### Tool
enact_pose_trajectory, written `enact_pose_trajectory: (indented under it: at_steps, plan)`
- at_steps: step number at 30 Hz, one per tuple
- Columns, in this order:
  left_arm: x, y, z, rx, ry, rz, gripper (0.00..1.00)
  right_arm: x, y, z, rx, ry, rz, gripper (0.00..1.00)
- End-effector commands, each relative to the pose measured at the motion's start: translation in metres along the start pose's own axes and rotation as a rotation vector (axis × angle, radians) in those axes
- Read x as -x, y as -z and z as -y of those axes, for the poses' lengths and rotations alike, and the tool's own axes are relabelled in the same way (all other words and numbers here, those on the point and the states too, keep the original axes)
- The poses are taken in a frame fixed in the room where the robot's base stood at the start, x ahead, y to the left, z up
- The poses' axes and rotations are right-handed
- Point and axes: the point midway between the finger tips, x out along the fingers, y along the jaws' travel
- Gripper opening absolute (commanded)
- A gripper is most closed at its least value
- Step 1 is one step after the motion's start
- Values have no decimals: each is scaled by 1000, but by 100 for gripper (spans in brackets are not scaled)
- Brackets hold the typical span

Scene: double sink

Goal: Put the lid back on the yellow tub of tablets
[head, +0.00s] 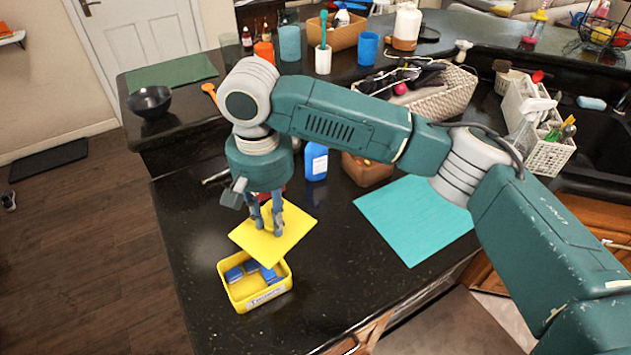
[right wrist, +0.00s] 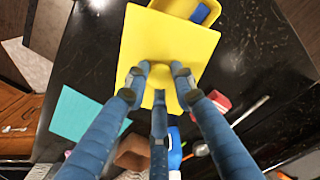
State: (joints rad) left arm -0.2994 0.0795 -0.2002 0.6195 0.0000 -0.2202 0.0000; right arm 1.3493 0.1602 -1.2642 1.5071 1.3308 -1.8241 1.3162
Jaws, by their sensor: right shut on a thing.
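The yellow tub (head: 240,297) stands open on the black counter near its left front edge, with several blue tablets (head: 268,276) inside. It partly shows in the right wrist view (right wrist: 208,18), with the lid covering much of it there. My right gripper (head: 273,228) is shut on the flat yellow lid (head: 295,222), at the knob in its middle. The lid is held above the counter, just behind the tub in the head view. The right wrist view also shows the lid (right wrist: 150,40) between the fingers. My left gripper is not in view.
A teal mat (head: 420,220) lies to the right on the counter. A blue bottle (head: 316,161) and a brown box (head: 366,170) stand behind the lid. A wicker basket (head: 430,105) stands farther back. The counter right of the tub is clear.

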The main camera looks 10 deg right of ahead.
Motion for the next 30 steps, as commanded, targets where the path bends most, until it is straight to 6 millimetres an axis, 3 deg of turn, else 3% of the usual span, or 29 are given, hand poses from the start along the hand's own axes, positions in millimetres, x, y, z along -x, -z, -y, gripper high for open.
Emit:
enact_pose_trajectory:
  at_steps: [3, 9, 17, 30]
  plan:
    - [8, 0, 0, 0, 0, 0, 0, -9, -19, 31, 96, 0, -2, 0]
    - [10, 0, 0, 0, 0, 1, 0, -21, -34, 53, 169, 2, -5, 0]
    - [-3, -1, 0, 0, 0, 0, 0, -32, -35, 54, 173, 2, -5, 0]
    - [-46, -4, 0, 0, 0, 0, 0, -66, -35, 54, 173, 3, -6, 0]
